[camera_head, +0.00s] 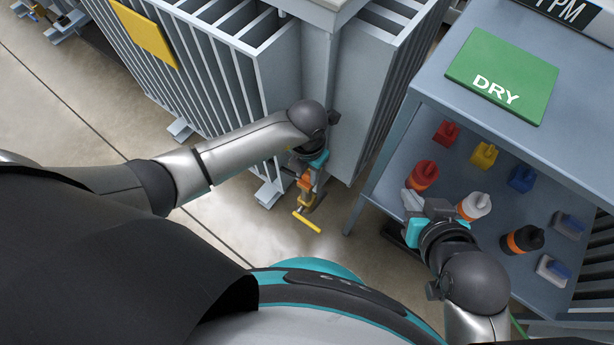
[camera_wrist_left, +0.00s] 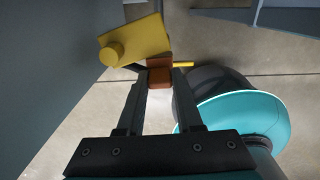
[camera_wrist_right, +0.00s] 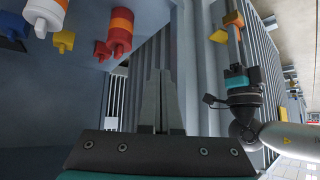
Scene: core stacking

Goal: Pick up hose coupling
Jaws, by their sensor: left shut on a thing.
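My left gripper (camera_head: 306,181) is shut on an orange-brown block (camera_wrist_left: 159,72). A yellow plate with a round knob (camera_wrist_left: 135,42) and a thin yellow bar (camera_head: 306,221) show at the block. Several banded cylinders, which look like couplings, stand on the grey shelf: one red-orange (camera_head: 422,175), one white (camera_head: 474,206) and one black (camera_head: 524,239). I cannot tell which one the task means. My right gripper (camera_wrist_right: 163,78) has its fingers together with nothing seen between them. In the head view it is at the shelf's left edge, left of the white cylinder.
A green DRY sign (camera_head: 502,75) lies on the upper surface. A slatted grey cabinet (camera_head: 275,80) stands behind my left gripper. Open floor lies left.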

